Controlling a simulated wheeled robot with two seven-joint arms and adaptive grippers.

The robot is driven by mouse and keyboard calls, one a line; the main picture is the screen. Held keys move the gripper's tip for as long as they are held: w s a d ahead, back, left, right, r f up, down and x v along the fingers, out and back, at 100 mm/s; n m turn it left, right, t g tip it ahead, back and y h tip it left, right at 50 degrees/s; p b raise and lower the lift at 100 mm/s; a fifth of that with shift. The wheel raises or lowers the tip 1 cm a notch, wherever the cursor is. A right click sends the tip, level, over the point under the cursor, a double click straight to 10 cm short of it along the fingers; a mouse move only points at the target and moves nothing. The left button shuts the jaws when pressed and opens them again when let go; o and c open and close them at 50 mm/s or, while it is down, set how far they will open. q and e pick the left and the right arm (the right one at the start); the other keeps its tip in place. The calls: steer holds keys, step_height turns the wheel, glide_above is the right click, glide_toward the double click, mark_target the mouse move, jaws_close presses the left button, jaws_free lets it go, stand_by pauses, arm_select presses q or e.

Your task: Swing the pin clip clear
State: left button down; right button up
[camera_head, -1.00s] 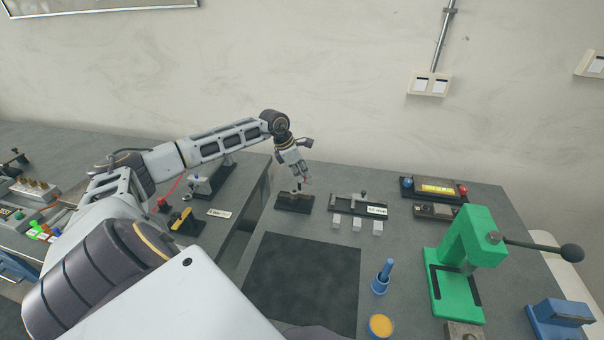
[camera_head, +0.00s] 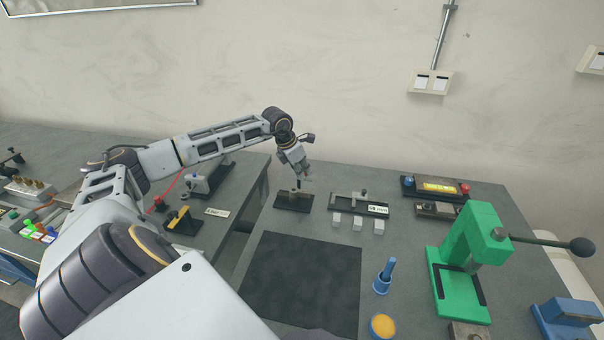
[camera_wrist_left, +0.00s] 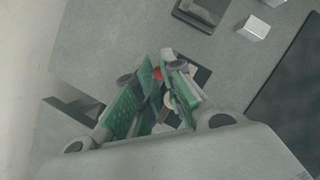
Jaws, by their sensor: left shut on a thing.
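My left gripper (camera_head: 303,176) is over a small dark fixture (camera_head: 294,206) near the back left of the right-hand bench. In the left wrist view, its green-padded fingers (camera_wrist_left: 160,95) are closed around a small part with a red end (camera_wrist_left: 157,73), which I take to be the pin clip. The fingers hide most of the clip, so its angle on the fixture cannot be told. My right gripper is in no view.
A dark slide fixture with a white label (camera_head: 378,210) and several pale blocks (camera_head: 357,223) stand just right of the gripper. A green press (camera_head: 470,245) is farther right. A black mat (camera_head: 303,280) lies in front. A gap separates the benches.

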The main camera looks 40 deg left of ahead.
arm_select(q)
steer(key=shift+n, duration=0.3)
steer(key=c, duration=1.5)
jaws_free()
steer(key=shift+w, duration=0.1)
steer(key=shift+o, duration=0.2)
steer(key=v, duration=1.2)
steer(key=shift+d, duration=0.15)
steer(key=shift+f, duration=0.1)
